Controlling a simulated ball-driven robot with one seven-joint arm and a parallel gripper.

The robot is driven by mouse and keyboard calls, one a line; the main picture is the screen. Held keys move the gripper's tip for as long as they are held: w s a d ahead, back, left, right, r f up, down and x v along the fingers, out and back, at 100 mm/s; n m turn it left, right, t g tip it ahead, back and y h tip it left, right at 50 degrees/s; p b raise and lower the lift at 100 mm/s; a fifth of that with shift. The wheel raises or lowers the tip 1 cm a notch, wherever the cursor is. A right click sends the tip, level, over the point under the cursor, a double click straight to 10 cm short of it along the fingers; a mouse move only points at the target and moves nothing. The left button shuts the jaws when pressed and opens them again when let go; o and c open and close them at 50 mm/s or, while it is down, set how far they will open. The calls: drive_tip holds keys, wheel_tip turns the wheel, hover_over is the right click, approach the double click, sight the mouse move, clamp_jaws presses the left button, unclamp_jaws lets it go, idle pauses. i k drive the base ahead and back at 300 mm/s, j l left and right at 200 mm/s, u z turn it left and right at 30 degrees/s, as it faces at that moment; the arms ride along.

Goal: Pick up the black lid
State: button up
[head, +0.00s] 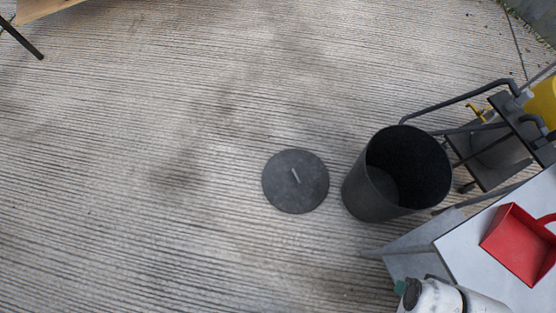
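The black lid (278,184) is a flat, round, dark grey-black disc lying on the ribbed concrete ground, near the middle of the head view. A short light-coloured handle (296,175) sits at its centre. Just right of it stands an open black bin (366,195), with its dark inside showing and nothing visible on top. The lid and the bin look apart, with a narrow gap between them. My gripper is not in this view.
A white table (465,256) at the lower right bears a red dustpan (520,243) and a white container (437,297). A cart with a grey handle (452,103) stands behind the bin. A wooden-topped piece (42,8) is at the top left. The ground left of the lid is clear.

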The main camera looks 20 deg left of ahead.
sight(295, 181)
drive_tip(key=k+l+u, duration=0.15)
drive_tip(key=k+u, duration=0.15)
drive_tip(key=k, duration=0.3)
drive_tip(key=k+u, duration=0.25)
drive_tip(key=k, duration=0.35)
drive_tip(key=i+u, duration=0.15)
drive_tip(key=i, duration=1.05)
drive_tip(key=i+l+u, duration=0.2)
drive_tip(key=i, duration=1)
drive_tip(key=j, duration=0.05)
